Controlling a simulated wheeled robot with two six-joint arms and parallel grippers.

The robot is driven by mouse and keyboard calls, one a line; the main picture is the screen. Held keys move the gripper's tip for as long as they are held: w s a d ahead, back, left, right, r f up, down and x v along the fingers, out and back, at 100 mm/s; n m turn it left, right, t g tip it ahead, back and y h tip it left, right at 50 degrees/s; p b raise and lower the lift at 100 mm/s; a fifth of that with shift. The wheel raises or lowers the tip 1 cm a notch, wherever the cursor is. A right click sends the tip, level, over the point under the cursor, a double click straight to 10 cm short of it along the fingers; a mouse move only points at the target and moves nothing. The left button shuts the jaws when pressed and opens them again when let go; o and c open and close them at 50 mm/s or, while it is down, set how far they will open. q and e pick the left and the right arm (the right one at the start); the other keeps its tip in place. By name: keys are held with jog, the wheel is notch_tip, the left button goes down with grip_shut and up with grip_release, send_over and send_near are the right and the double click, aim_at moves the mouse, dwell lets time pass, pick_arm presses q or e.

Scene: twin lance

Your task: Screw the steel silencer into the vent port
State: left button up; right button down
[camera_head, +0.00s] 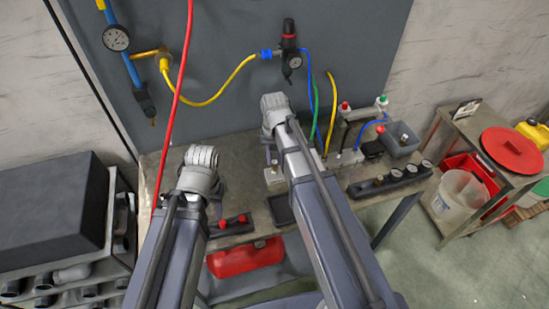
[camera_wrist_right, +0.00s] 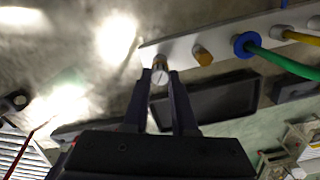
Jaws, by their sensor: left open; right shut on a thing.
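My right gripper (camera_wrist_right: 162,88) is shut on the steel silencer (camera_wrist_right: 159,76), a small pale-ended cylinder between its fingertips. The silencer is at the left end of a grey manifold bar (camera_wrist_right: 222,42) in the wrist view. I cannot tell whether it sits in the vent port or just above it; the port itself is hidden. In the head view the right gripper (camera_head: 271,160) is over the bench at the manifold's left end (camera_head: 274,177). My left gripper (camera_head: 216,205) is open, partly hidden behind its own wrist, left of the manifold.
A brass fitting (camera_wrist_right: 203,55) and a blue collar with a green hose (camera_wrist_right: 280,63) stand along the bar. A dark tray (camera_wrist_right: 210,98) lies beside it. A red hose (camera_head: 176,95) hangs at left.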

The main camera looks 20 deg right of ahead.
dwell(0.3)
jog(key=m, duration=0.6)
jog(key=shift+m, duration=0.3)
jog(key=m, duration=1.8)
jog(key=shift+m, duration=0.4)
jog(key=c, duration=0.9)
grip_release()
jog(key=shift+o, duration=0.2)
